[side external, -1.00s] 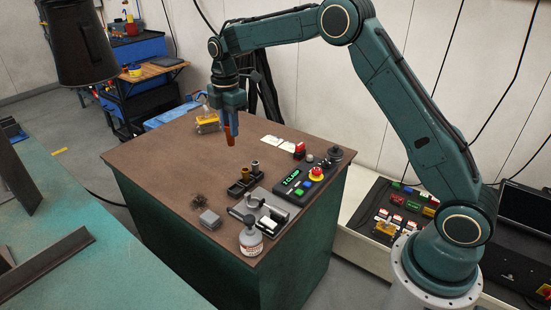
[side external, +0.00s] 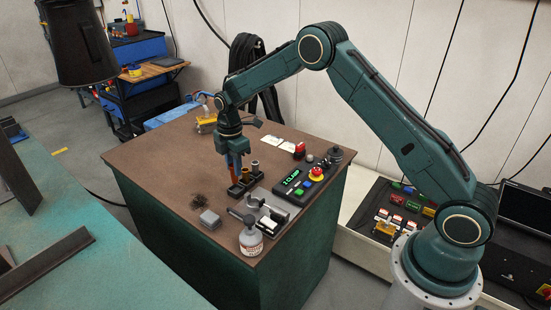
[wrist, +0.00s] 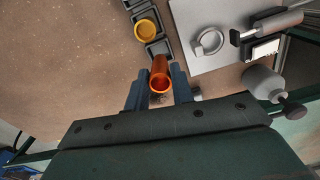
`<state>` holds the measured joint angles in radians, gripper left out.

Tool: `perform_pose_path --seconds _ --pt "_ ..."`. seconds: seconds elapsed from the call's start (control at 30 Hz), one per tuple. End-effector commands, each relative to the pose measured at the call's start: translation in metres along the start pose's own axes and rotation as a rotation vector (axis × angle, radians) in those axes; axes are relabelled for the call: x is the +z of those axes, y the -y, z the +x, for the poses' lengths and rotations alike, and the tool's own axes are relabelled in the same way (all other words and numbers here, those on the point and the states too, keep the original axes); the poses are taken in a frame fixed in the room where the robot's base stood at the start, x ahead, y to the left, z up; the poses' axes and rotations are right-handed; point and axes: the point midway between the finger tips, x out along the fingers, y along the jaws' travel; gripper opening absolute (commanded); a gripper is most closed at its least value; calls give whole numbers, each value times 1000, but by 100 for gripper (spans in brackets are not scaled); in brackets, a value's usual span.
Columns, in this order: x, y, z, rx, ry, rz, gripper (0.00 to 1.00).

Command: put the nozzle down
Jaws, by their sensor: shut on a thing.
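My gripper (side external: 237,165) is shut on the copper-orange nozzle (wrist: 161,72), which shows between the two fingers in the wrist view. The nozzle points down. In the side view my fingers mostly hide it, low over the near-left end of a small dark rack (side external: 238,191). In the wrist view the nozzle's far end is beside or over the nearest socket of the rack (wrist: 156,47); I cannot tell whether it is inside. A brass nozzle (wrist: 147,30) stands in the neighbouring socket.
A grey plate with a clamp (wrist: 209,42) lies right of the rack in the wrist view. The brown tabletop (side external: 160,160) is clear to the left.

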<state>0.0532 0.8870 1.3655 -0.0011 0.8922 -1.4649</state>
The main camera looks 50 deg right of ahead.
Motion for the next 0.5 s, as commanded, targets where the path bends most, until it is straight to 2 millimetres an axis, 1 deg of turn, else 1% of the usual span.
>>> perform_pose_path --seconds 0.13,0.4,0.5 --pt "0 0 7 -1 0 0 1" --pt "0 0 37 -2 0 0 1" --pt "0 0 42 0 0 0 1"
